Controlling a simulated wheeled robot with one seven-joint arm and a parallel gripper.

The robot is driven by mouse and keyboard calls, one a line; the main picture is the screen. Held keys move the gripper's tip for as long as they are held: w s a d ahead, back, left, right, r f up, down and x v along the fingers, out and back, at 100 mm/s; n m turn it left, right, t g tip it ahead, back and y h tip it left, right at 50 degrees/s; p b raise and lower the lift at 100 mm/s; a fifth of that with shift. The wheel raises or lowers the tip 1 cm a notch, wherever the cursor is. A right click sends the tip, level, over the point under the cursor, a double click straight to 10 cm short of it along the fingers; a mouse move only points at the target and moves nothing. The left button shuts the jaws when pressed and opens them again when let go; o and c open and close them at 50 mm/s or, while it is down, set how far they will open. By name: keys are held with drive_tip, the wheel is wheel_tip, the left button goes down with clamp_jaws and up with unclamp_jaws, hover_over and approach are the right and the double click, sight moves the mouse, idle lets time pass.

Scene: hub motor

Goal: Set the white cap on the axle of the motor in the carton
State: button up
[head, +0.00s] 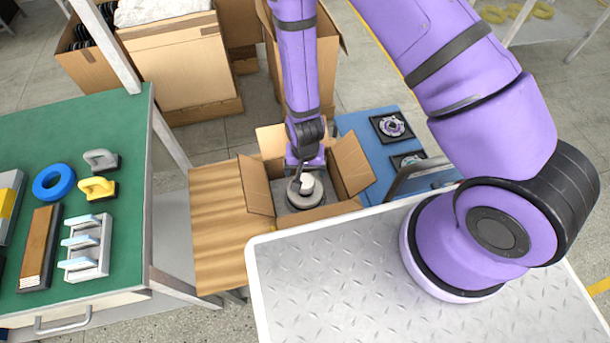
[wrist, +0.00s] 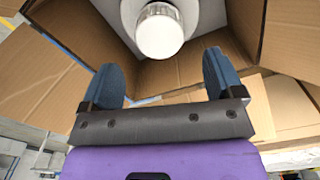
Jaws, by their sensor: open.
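The open carton (head: 255,186) stands on a low wooden surface, with its flaps spread. The round grey motor (head: 297,199) lies inside it. The white cap (head: 307,183) is at the motor's middle, below my gripper (head: 305,165). In the wrist view the white cap (wrist: 159,35) is a short cylinder in front of the pale motor face (wrist: 205,12). My gripper (wrist: 161,75) is open, with its two blue fingers apart and nothing between them. The cap lies beyond the fingertips, not touching them. The axle is hidden, so I cannot tell how the cap sits on it.
The carton's walls and flaps (wrist: 290,35) surround my gripper closely. A green bench (head: 130,170) with a blue ring (head: 53,182) and yellow and grey parts is at the left. A blue case (head: 372,130) stands right of the carton. Large cardboard boxes (head: 180,70) stand behind.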

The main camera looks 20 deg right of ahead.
wheel_tip(320, 180, up, 6)
drive_tip(key=shift+r, duration=0.15)
idle(0.3)
wheel_tip(320, 180, up, 15)
drive_tip(key=t+y, duration=0.1)
hover_over(305, 180)
drive_tip(key=w+d, duration=0.2)
drive_tip(key=w, duration=0.3)
drive_tip(key=s+d+r+n+t, duration=0.1)
drive_tip(key=d+r, duration=0.1)
drive_tip(key=r, duration=0.5)
drive_tip(key=d+r+n, duration=0.1)
drive_tip(key=d+r, duration=0.2)
drive_tip(key=r, duration=0.3)
drive_tip(key=s+d+r+t, duration=0.1)
drive_tip(key=s+d+r, duration=0.4)
drive_tip(key=s+r, duration=0.3)
drive_tip(key=s+d+r+n+t+h, duration=0.1)
drive_tip(key=s+d+r+t, duration=0.1)
drive_tip(key=s+d+r, duration=0.4)
drive_tip(key=v, duration=0.6)
drive_tip(key=shift+s, duration=0.4)
